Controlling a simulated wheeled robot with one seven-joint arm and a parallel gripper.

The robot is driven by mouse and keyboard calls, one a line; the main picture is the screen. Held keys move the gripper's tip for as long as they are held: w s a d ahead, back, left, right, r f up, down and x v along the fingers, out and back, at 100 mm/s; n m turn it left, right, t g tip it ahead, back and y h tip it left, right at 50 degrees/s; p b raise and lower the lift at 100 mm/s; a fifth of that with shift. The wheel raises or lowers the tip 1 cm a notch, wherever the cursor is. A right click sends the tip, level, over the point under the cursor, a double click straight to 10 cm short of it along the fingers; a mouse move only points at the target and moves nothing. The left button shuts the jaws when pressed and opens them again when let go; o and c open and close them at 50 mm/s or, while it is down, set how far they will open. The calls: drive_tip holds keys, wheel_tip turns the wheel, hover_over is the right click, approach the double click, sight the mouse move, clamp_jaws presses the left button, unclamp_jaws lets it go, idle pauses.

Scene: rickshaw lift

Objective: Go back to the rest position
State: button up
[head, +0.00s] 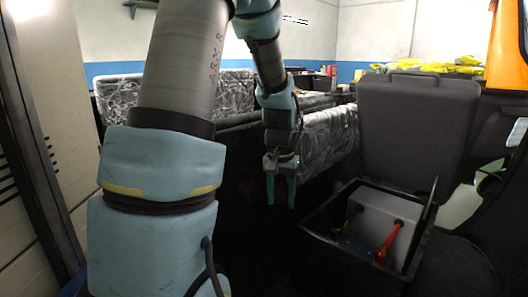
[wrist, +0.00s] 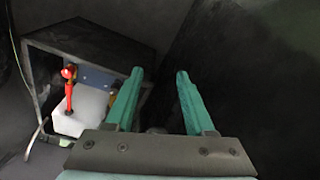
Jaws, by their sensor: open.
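My gripper (head: 281,192) hangs from my arm in the middle of the head view, with its two green fingers pointing down. It is left of an open black box (head: 312,224) and apart from it. In the wrist view my gripper (wrist: 160,80) shows both fingers spread with nothing between them. The dark box (wrist: 75,42) is on the left of that view.
A dark seat back (head: 415,130) stands behind the box. Plastic-wrapped items (head: 325,140) lie behind my arm. Yellow things (head: 440,66) are at the back right.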

drive_tip(key=s+a+r+n+p, duration=0.15)
drive_tip(key=s+a+n, duration=0.25)
drive_tip(key=s+a, duration=0.75)
wheel_tip(320, 180, up, 13)
drive_tip(key=w+p, duration=0.1)
drive_tip(key=p, duration=1)
drive_tip(key=shift+w+f+m+p, duration=0.15)
drive_tip(key=shift+m+p, duration=0.15)
drive_tip(key=shift+p, duration=0.05)
